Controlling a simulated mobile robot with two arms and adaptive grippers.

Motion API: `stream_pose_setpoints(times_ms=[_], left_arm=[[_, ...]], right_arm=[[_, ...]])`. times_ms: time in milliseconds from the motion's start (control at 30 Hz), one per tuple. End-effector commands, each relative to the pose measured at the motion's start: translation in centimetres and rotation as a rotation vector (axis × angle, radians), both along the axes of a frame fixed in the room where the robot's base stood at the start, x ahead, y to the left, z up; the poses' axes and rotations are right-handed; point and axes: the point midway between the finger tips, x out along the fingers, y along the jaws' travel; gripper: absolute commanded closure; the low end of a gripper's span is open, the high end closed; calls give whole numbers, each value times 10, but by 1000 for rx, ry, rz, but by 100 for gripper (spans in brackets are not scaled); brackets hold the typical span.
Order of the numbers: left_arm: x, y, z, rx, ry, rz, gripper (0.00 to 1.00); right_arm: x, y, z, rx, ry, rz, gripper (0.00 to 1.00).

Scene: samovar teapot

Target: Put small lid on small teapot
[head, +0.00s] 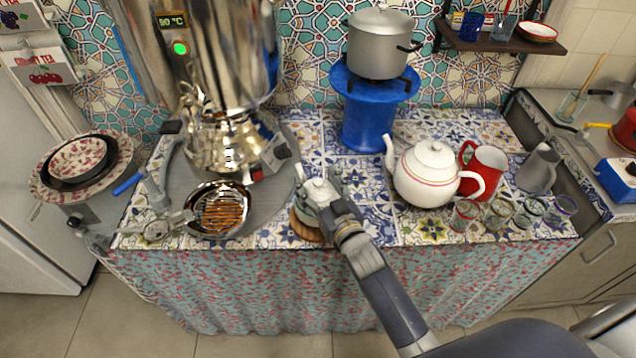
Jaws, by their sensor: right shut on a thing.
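The small teapot (305,208) stands on a round wooden coaster (303,229) near the front middle of the tiled counter. It is pale, and partly hidden by my right gripper. The small lid (317,189) is white and shows at the top of the teapot. My right gripper (327,194) is shut on the small lid, over the pot. Whether the lid touches the rim cannot be told.
A large samovar (232,55) stands behind left, and a pan with brown sticks (222,212) in front of it. A big white teapot (428,172), a red pitcher (487,168) and several glasses (499,211) stand right. A blue stand (368,118) holds a pot (379,45).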

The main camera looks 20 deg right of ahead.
Motion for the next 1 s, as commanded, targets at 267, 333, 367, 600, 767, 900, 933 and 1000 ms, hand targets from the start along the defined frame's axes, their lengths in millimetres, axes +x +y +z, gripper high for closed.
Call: stream_pose_setpoints(times_ms=[267, 333, 367, 600, 767, 900, 933, 1000], left_arm=[[0, 0, 0, 0, 0, 0, 0], [0, 0, 0, 0, 0, 0, 0], [0, 0, 0, 0, 0, 0, 0], [0, 0, 0, 0, 0, 0, 0], [0, 0, 0, 0, 0, 0, 0], [0, 0, 0, 0, 0, 0, 0], [0, 0, 0, 0, 0, 0, 0], [0, 0, 0, 0, 0, 0, 0]], right_arm=[[0, 0, 0, 0, 0, 0, 15], [0, 0, 0, 0, 0, 0, 15], [0, 0, 0, 0, 0, 0, 15], [0, 0, 0, 0, 0, 0, 3], [0, 0, 0, 0, 0, 0, 0], [0, 0, 0, 0, 0, 0, 0], [0, 0, 0, 0, 0, 0, 0], [0, 0, 0, 0, 0, 0, 0]])
